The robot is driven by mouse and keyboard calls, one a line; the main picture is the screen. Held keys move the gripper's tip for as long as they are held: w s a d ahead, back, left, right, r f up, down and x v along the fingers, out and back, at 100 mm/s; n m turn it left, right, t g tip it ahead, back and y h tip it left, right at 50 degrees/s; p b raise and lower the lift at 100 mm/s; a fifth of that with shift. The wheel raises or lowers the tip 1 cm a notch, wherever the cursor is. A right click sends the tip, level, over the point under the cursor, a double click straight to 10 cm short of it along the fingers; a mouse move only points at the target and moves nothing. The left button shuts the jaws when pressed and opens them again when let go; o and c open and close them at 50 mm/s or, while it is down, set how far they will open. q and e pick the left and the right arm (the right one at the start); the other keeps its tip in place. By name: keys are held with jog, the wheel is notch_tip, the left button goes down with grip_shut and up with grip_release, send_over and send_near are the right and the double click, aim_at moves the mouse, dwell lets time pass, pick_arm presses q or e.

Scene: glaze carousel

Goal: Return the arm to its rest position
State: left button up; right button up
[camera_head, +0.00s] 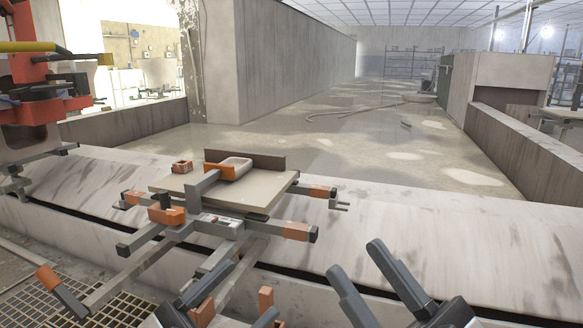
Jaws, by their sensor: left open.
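My right gripper (356,260) is at the bottom, right of centre, with two dark grey fingers spread apart and empty. Both are on the near side of the carousel frame (213,222), a grey-armed fixture with orange ends.
A pale stained ledge (440,240) runs across behind the grippers. A metal grating (95,302) lies at lower left. A red and orange machine (35,95) stands at the left edge. Open floor (330,140) lies beyond, with a hose on it. The ledge's right part is clear.

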pick_arm(q)
jog(key=s+r+t+y, duration=0.2)
jog(key=s+r, duration=0.3)
jog(key=s, duration=0.1)
jog(key=w+a+r+n+y+p, duration=0.3)
jog(key=w+r+n+y+p, duration=0.45)
jog(key=p, duration=1.15)
pick_arm(e)
jog(key=w+d+r+m+g+h, duration=0.25)
jog(key=w+m+h, duration=0.2)
jog(key=h, duration=0.35)
pick_arm(q)
jog(key=s+a+f+n+g+y+p, duration=0.2)
jog(key=s+p, duration=0.3)
jog(key=p, duration=0.4)
jog(key=s+a+f+n+g+y+p, duration=0.2)
jog(key=s+f+g+y+p, duration=0.1)
jog(key=p, duration=0.6)
jog(key=shift+s+n+g+y, duration=0.35)
jog(key=shift+s+g, duration=0.15)
jog(key=shift+s, duration=0.5)
pick_arm(e)
jog(key=s+d+f+m+g+h, duration=0.3)
jog(key=s+g, duration=0.3)
jog(key=s, duration=0.2)
jog(key=shift+d+m+h, duration=0.35)
jog(key=shift+d+h, duration=0.15)
jog(key=shift+h, duration=0.1)
